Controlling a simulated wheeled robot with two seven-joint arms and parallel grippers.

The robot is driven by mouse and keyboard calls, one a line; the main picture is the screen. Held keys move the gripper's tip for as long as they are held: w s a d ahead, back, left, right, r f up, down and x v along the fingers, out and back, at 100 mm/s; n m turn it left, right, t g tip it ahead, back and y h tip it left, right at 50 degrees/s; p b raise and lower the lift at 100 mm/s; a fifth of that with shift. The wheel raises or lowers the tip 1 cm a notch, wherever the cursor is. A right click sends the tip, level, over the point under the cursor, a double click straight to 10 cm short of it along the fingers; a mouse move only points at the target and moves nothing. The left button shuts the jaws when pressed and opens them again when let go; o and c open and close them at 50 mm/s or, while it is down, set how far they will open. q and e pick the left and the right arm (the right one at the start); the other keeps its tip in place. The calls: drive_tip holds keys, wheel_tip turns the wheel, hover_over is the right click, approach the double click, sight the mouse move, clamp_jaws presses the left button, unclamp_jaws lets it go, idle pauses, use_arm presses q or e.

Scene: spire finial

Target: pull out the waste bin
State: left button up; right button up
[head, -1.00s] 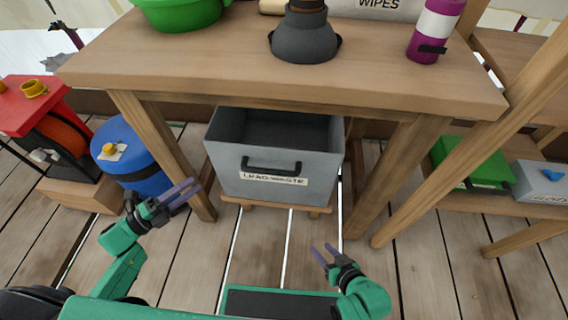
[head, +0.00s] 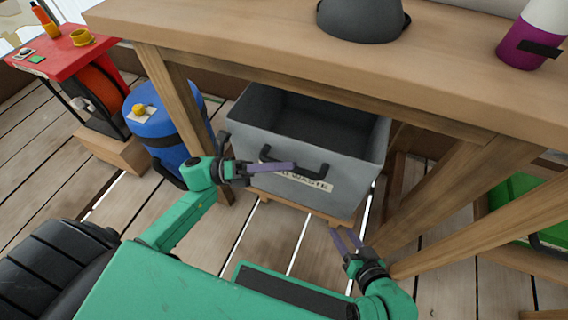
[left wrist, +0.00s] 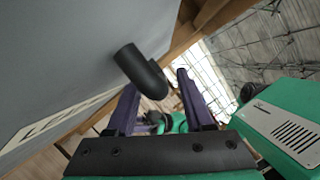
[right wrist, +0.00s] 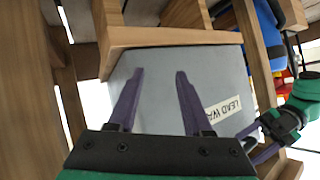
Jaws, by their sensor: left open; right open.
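The waste bin (head: 350,183) is a grey open-topped box with a black front handle (head: 312,167) and a "LEAD WASTE" label. It stands on a low wooden support under the workbench. My left gripper (head: 292,166) is open at the left part of the handle. In the left wrist view the handle's black bar (left wrist: 142,72) reaches toward the space between the open fingers (left wrist: 155,90); whether they touch is unclear. My right gripper (head: 340,232) is open and empty, low in front of the bin. In the right wrist view its fingers (right wrist: 158,75) point at the bin's grey front (right wrist: 160,85).
The workbench (head: 300,85) stands over the bin, with wooden legs on both sides. A blue drum (head: 175,135) and a red table (head: 65,50) are at the left. A green box (head: 515,200) is at the right. The plank floor in front is partly free.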

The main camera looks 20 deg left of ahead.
use_arm(q)
drive_tip(key=shift+d, duration=0.2)
clamp_jaws()
idle(1.3)
